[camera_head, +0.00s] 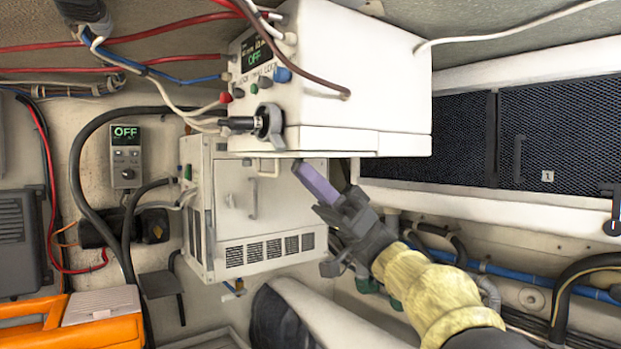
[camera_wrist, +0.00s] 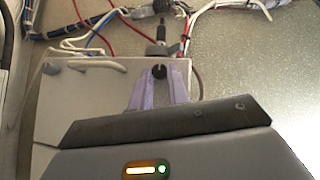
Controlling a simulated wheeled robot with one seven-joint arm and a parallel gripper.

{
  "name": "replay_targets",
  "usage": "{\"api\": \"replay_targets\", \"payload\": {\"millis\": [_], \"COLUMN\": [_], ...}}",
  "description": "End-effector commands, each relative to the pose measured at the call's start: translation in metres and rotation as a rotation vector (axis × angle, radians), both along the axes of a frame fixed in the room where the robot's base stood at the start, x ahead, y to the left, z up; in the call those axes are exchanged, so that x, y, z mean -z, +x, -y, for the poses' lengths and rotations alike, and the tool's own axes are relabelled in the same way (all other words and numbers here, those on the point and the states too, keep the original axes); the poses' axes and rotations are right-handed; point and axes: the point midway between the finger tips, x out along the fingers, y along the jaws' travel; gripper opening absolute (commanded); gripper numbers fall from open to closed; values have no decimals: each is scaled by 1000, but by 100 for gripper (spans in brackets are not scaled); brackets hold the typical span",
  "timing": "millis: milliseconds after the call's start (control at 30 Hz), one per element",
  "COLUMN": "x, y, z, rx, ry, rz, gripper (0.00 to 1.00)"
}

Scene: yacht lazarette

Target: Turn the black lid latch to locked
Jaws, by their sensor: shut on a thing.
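My gripper (camera_head: 300,168) reaches up and left from the lower right. Its purple fingers end just under the lower front edge of the upper white box (camera_head: 400,100). In the wrist view the fingers (camera_wrist: 159,84) stand on either side of a small black knob, which looks like the lid latch (camera_wrist: 158,72), and are shut on it. In the head view the latch is not clearly visible at the fingertips. Whether it is at locked cannot be told.
A lower white box (camera_head: 265,230) with vents and a handle stands below the upper one. A grey ring with a black rod (camera_head: 240,124) juts from the upper box. Cables hang at left near a small OFF panel (camera_head: 126,155). An orange case (camera_head: 105,325) sits lower left.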

Motion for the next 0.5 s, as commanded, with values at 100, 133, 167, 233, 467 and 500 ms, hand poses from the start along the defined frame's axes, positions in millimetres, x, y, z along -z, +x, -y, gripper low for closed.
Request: {"api": "replay_targets", "payload": {"millis": [100, 133, 167, 233, 467, 500], "x": [0, 0, 0, 0, 0, 0], "y": [0, 0, 0, 0, 0, 0], "z": [0, 0, 0, 0, 0, 0], "rx": [-1, -1, -1, 0, 1, 1], "ry": [-1, -1, -1, -1, 0, 0], "rz": [0, 0, 0, 0, 0, 0], "gripper": [0, 0, 21, 35, 39, 39]}}
